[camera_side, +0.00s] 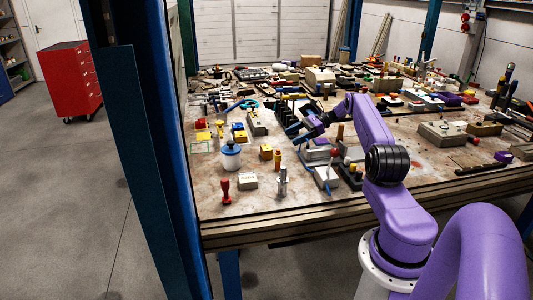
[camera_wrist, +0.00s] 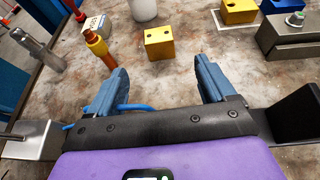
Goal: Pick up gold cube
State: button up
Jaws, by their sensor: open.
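The gold cube (camera_wrist: 158,43) has two dark holes in its face and sits on the worn bench top, ahead of my open fingers in the wrist view. It also shows in the side view (camera_side: 266,152), between a white jar with a blue lid and an orange-and-red cylinder. My gripper (camera_wrist: 161,70) is open and empty, its two blue fingers spread wide with bare bench between them. The cube lies beyond the fingertips, roughly centred between them and apart from both. In the side view my gripper (camera_side: 286,119) hangs above the bench, behind and right of the cube.
The orange-and-red cylinder (camera_wrist: 96,43) stands left of the cube, near a pale box (camera_wrist: 96,27) and a metal cylinder (camera_wrist: 38,48). The white jar (camera_wrist: 143,9) is behind the cube. A yellow block (camera_wrist: 238,11) and a grey box (camera_wrist: 292,37) are at right.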

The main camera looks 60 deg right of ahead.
aim_at(262, 152)
jog(key=x, duration=1.4)
jog(key=shift+w+a+f, duration=0.1)
jog(key=shift+a+f, duration=0.05)
jog(key=shift+a, duration=0.1)
jog(key=c, duration=1.2)
